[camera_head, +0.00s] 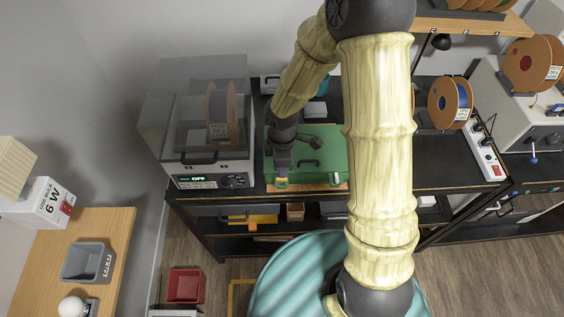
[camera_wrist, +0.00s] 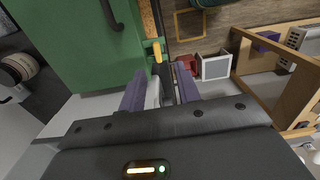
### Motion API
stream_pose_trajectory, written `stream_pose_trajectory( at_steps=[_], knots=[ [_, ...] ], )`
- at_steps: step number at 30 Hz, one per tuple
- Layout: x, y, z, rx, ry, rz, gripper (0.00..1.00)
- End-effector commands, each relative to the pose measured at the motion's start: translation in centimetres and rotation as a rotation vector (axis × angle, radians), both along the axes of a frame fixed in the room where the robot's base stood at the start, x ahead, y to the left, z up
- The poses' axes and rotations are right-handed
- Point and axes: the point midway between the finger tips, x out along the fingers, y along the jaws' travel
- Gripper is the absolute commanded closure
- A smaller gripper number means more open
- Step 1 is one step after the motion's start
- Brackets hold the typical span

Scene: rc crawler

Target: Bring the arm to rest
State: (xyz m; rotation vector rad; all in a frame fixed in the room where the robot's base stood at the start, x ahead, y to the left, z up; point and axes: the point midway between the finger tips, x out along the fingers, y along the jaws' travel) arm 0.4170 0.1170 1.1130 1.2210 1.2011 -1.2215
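My gripper (camera_head: 282,165) hangs at the front left part of a green case (camera_head: 325,158) on the black workbench, with my arm reaching across the head view. In the wrist view, my gripper's two purple-grey fingers (camera_wrist: 160,90) stand apart, with a pale grey patch and a dark strip showing between them. A yellow and green latch-like part (camera_wrist: 157,51) shows just beyond the fingertips, at the edge of the green case (camera_wrist: 85,45). I cannot tell whether the fingers touch the case.
A clear-lidded machine (camera_head: 205,165) stands left of the case. Spools (camera_head: 450,103) and a power strip (camera_head: 485,155) are at the right. A wooden table (camera_head: 112,235) with a grey bin (camera_head: 88,262) is at lower left. A red bin (camera_head: 186,285) is on the floor.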

Motion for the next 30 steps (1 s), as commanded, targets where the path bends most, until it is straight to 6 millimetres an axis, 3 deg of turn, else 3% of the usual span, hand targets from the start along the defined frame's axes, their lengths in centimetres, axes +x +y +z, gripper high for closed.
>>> stream_pose_trajectory(
  at_steps=[3, 23, 26, 30],
  knots=[
    [0.0, 0.0, 0.7, 0.0, 0.0, 0.0, 0.67],
    [0.0, -0.1, 0.7, -0.001, -0.002, -0.01, 0.67],
    [-0.1, -0.8, 1.1, -0.006, -0.014, -0.078, 0.67],
    [-0.7, -3.2, 2.1, -0.013, -0.048, -0.309, 0.67]
  ],
)
